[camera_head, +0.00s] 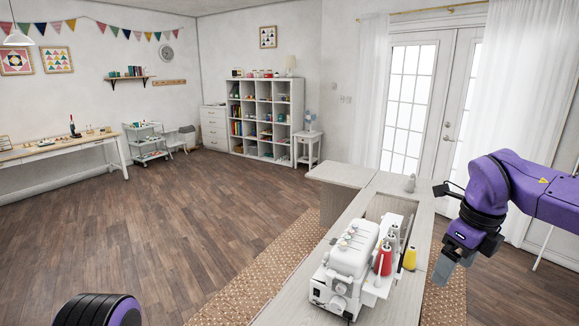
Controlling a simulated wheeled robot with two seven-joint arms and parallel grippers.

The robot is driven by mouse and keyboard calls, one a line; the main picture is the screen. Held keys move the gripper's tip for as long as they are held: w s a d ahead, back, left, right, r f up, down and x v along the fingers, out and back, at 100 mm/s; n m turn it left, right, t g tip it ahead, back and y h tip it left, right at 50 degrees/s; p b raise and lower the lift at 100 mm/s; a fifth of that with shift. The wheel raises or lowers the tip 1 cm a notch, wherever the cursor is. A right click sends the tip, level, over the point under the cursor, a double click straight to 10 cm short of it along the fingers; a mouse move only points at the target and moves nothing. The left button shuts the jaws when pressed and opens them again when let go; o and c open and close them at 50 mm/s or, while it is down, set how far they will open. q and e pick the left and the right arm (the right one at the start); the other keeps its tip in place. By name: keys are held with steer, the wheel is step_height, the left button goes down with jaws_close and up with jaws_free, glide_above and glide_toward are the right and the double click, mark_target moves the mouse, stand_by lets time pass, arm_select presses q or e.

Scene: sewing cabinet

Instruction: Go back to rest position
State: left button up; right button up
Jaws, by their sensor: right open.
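My right arm comes in from the right edge in purple and black. My right gripper (455,263) points down beside the right edge of the sewing cabinet (338,172). It is open, and nothing shows between its fingers. A purple and black part of my left arm shows at the bottom left, but the left gripper itself is out of the picture. A white serger machine (347,262) stands on the cabinet top. A red thread cone (384,261) stands at its right side. A yellow thread spool (410,258) stands close to my right gripper.
A patterned rug (262,287) lies under the cabinet. The wood floor (190,225) to the left is clear. A cube shelf (265,118), a cart (146,143) and a long table (60,148) stand far back.

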steer(key=w+d+f+n+t+h+b, duration=0.1)
steer(key=w+d+f+t+h, duration=0.25)
steer(key=f+h, duration=0.3)
step_height(320, 180, down, 20)
steer(key=s+a+n+t+h+b, duration=0.1)
steer(key=s+a+n+t+b, duration=0.25)
steer(key=n, duration=0.55)
steer(key=s+a+f+n+g+y+b, duration=0.1)
steer(key=s+a+f+n+b, duration=0.1)
steer(key=s+f+n, duration=0.5)
steer(key=s+a+f+n+y+b, duration=0.15)
steer(key=s+f, duration=0.25)
steer(key=f, duration=0.6)
arm_select(q)
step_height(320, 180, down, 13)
steer(key=b, duration=0.5)
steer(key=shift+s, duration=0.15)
arm_select(e)
steer(key=s+f+n+g, duration=0.2)
steer(key=s+f, duration=0.4)
steer(key=s, duration=0.3)
steer(key=s+d+f+n+g+y, duration=0.1)
steer(key=s+f+n+g, duration=0.1)
steer(key=s+f, duration=0.4)
steer(key=s+n, duration=0.1)
steer(key=s, duration=0.3)
steer(key=shift+d+f, duration=0.3)
